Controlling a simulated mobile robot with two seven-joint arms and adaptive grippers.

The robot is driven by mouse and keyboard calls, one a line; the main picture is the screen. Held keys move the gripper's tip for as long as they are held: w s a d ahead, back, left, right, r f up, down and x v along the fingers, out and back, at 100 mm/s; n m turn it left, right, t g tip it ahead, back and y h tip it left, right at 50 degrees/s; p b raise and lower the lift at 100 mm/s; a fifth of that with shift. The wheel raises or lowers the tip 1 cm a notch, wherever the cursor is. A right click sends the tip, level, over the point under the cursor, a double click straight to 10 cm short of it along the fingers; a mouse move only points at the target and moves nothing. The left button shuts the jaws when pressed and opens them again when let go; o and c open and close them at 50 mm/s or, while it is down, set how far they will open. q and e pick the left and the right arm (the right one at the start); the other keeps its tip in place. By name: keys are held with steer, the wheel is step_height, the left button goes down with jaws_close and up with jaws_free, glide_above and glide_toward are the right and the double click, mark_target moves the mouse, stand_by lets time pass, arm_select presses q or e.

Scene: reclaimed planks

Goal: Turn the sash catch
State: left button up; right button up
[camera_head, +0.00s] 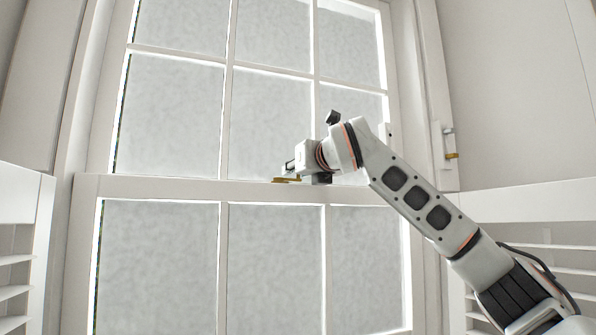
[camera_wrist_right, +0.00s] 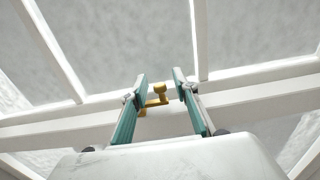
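The brass sash catch (camera_head: 286,180) sits on the meeting rail (camera_head: 150,187) in the middle of the white sash window. My right gripper (camera_head: 287,170) is at the catch, its arm reaching in from the lower right. In the right wrist view, the gripper's two teal-padded fingers (camera_wrist_right: 161,84) are spread apart. The catch's brass knob and lever (camera_wrist_right: 158,93) show in the gap between them, with clear space on each side of the knob. The gripper hides part of the catch in the head view. My left gripper is not in view.
Frosted panes (camera_head: 172,115) and white glazing bars stand close behind the gripper. Louvred shutters flank the window at left (camera_head: 22,240) and right (camera_head: 535,235). A small brass fitting (camera_head: 451,155) is on the right frame.

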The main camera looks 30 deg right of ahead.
steer(key=shift+w, duration=0.1)
steer(key=c, duration=0.8)
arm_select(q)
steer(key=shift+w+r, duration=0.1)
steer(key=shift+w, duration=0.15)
arm_select(e)
jaws_close()
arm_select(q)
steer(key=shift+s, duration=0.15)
